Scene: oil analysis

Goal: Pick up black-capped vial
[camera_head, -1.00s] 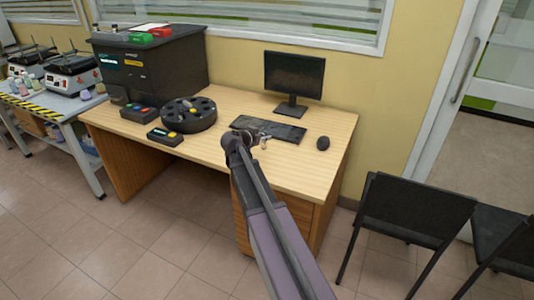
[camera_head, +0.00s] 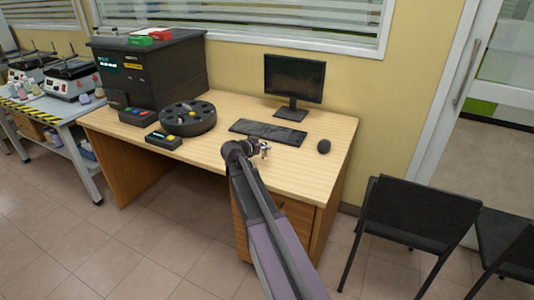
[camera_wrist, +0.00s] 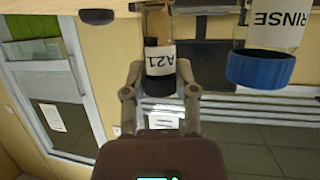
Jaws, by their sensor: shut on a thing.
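In the wrist view, my gripper (camera_wrist: 162,70) is shut on the black-capped vial (camera_wrist: 160,55). The vial is clear with a white label reading A21, seen upside down, and its black cap points toward my gripper's palm. The vial's far end is cut off by the top of the frame. In the head view, my gripper (camera_head: 262,150) is over the front part of the wooden desk, just in front of the keyboard. There the vial is too small to make out clearly.
A blue-capped bottle labelled RINSE (camera_wrist: 262,65) is right of the vial in the wrist view. On the desk (camera_head: 310,165) are a keyboard (camera_head: 268,131), mouse (camera_head: 324,146), monitor (camera_head: 294,78) and round black carousel (camera_head: 188,122). Chairs (camera_head: 415,222) stand at right.

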